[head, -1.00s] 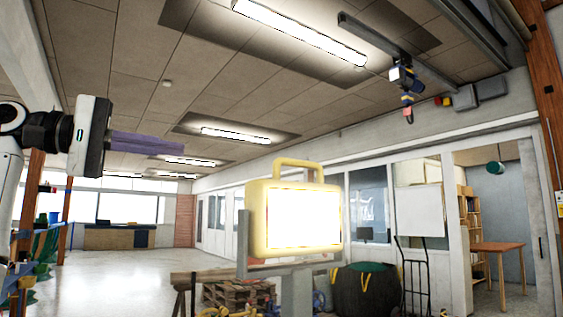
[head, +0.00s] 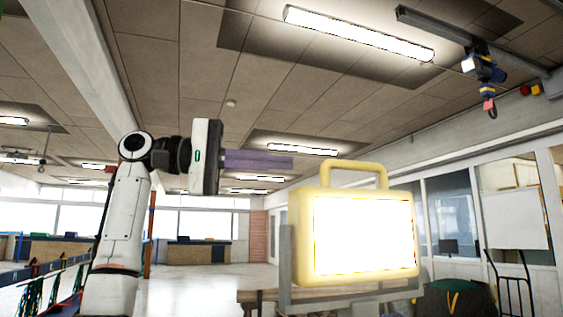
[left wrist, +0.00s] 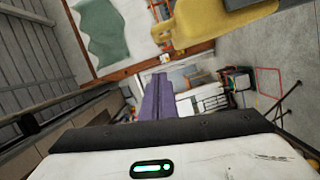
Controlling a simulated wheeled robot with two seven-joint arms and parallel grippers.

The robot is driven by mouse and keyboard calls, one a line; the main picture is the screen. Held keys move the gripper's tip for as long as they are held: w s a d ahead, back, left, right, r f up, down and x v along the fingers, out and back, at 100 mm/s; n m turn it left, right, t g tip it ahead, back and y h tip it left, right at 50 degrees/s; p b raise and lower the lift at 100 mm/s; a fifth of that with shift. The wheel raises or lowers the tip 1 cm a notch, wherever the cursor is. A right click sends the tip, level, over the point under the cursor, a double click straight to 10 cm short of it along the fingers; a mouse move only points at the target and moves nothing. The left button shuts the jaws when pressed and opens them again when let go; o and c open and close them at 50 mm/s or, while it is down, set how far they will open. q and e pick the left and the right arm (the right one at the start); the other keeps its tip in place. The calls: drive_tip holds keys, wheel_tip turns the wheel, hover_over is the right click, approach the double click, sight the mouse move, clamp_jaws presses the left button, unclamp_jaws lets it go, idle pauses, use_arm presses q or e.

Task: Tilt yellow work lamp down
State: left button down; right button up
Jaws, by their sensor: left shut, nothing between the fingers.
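The yellow work lamp (head: 410,255) stands right of centre in the head view, with its bright white face turned toward me and a yellow handle on top. A grey bracket holds it at its sides and below. My left gripper (head: 290,162) is shut and empty, with its purple fingers pointing right. In the picture its tips are left of the handle and above the lamp's top left corner. They look apart from it. In the left wrist view the purple fingers (left wrist: 157,100) are together, and a yellow body (left wrist: 215,32), likely the lamp, shows at the top. My right gripper is not in view.
A hoist with a hook (head: 485,75) hangs from a ceiling rail at the upper right. A hand truck (head: 512,285) and a dark bag (head: 458,300) stand behind the lamp on the right. Open floor (head: 205,285) lies to the left.

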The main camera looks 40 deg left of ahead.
sight(326, 164)
use_arm(q)
drive_tip(key=w+d, duration=0.1)
drive_tip(key=d, duration=0.1)
drive_tip(key=w+d, duration=0.2)
drive_tip(key=d, duration=0.1)
drive_tip(key=w+d+f, duration=0.1)
drive_tip(key=d, duration=0.1)
drive_tip(key=shift+w+d+p, duration=0.15)
drive_tip(key=shift+w+p, duration=0.05)
drive_tip(key=shift+p, duration=0.2)
drive_tip(key=shift+s+d, duration=0.25)
drive_tip(key=shift+s, duration=0.05)
drive_tip(key=shift+s+d, duration=0.2)
drive_tip(key=shift+d, duration=0.25)
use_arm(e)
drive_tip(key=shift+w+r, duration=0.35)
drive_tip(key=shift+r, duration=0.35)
use_arm(q)
drive_tip(key=shift+s, duration=0.1)
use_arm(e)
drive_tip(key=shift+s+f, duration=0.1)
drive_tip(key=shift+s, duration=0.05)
